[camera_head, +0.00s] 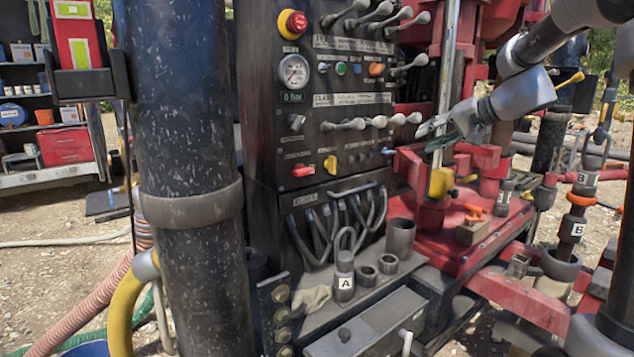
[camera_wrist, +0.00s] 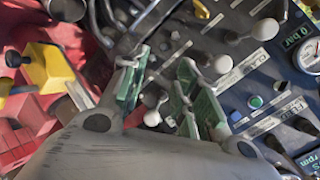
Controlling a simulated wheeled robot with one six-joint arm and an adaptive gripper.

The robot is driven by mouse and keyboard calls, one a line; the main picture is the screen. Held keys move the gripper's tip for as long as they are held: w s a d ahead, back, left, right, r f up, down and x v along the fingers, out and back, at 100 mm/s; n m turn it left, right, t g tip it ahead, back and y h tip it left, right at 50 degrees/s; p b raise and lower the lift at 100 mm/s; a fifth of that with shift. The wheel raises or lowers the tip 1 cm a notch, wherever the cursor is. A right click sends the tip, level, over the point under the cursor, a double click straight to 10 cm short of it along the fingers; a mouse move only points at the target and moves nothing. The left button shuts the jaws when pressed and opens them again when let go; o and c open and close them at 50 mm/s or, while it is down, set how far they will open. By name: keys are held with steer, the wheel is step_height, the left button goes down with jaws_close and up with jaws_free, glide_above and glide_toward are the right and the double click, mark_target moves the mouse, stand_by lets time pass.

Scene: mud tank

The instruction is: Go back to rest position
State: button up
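My gripper (camera_head: 436,132) is in front of the right edge of the black control panel (camera_head: 340,105), near the right end of a row of grey lever knobs. My arm reaches in from the upper right. In the wrist view my gripper (camera_wrist: 162,84) shows two green-padded fingers spread apart, with nothing held. A pale lever knob (camera_wrist: 153,96) appears in the gap between them; I cannot tell whether it lies between the fingers or behind them.
A yellow block (camera_head: 438,182) on the red machine (camera_head: 500,215) is just below my gripper. Part A (camera_head: 344,283) stands on the ledge, and part B (camera_head: 571,229) stands at right. A thick dark column (camera_head: 190,170) is at left. Shelves (camera_head: 45,130) stand farther back.

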steer(key=s+d+f+n+g+h, duration=0.1)
steer(key=s+f+h, duration=0.1)
steer(key=s, duration=1)
steer(key=s+d+f+n+g+h, duration=0.1)
steer(key=s+d+f+g+h, duration=0.1)
steer(key=s, duration=1.1)
steer(key=s+d+f+n+g+h, duration=0.1)
steer(key=s+f+h, duration=0.3)
steer(key=s, duration=0.9)
steer(key=shift+d+f+n+g, duration=0.3)
steer(key=shift+d+f+n, duration=0.3)
steer(key=shift+d+f, duration=0.25)
steer(key=shift+a, duration=0.1)
